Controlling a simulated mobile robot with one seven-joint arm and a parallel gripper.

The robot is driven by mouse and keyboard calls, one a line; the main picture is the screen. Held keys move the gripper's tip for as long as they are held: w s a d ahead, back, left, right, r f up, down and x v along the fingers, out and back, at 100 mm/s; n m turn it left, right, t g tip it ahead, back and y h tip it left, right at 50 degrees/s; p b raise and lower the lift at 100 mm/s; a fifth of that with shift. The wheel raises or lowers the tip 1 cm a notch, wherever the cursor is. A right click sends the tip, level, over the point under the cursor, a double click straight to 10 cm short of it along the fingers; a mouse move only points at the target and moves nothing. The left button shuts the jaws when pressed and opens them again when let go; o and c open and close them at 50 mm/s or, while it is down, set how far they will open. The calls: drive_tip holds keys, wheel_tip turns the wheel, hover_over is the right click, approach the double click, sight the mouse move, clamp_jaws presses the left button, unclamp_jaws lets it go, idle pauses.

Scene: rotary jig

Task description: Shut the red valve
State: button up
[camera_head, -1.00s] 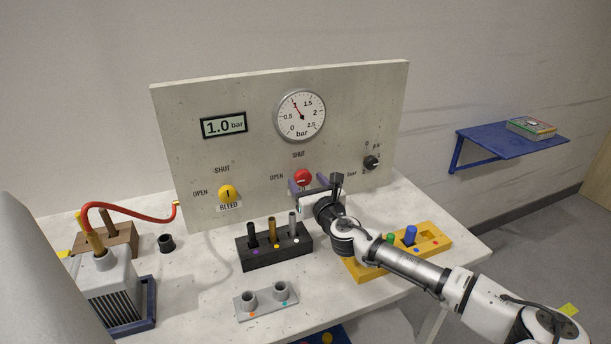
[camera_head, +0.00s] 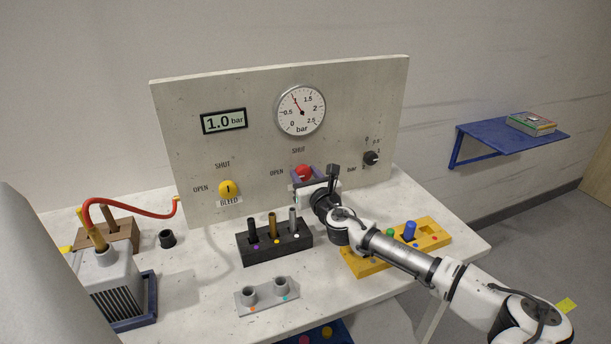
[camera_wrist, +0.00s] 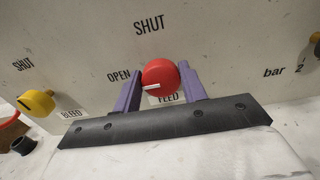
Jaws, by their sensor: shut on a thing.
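The red valve (camera_head: 304,172) is a round red knob on the upright panel, under the word SHUT and right of the word OPEN. In the wrist view the red valve (camera_wrist: 160,77) shows a white mark pointing left, roughly toward OPEN and a little below it. My gripper (camera_head: 305,178) is at the panel with its purple fingers on either side of the knob. In the wrist view my gripper (camera_wrist: 160,82) is shut on the knob, one finger at its left and one at its right. The FEED label below is partly covered.
The yellow bleed valve (camera_head: 228,189) is left on the same panel (camera_head: 180,130). A small black knob (camera_head: 371,158) is at right. A dark rack (camera_head: 262,256) stands in front.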

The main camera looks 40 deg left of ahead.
drive_tip(key=m, duration=0.5)
drive_tip(key=shift+w+f, duration=0.1)
drive_tip(key=m, duration=0.9)
drive_tip(key=shift+w+d+f, duration=0.1)
drive_tip(key=shift+f+m, duration=0.1)
drive_tip(key=shift+m, duration=1.8)
drive_tip(key=o, duration=0.9)
drive_tip(key=shift+o, duration=0.3)
drive_tip(key=shift+d, duration=0.1)
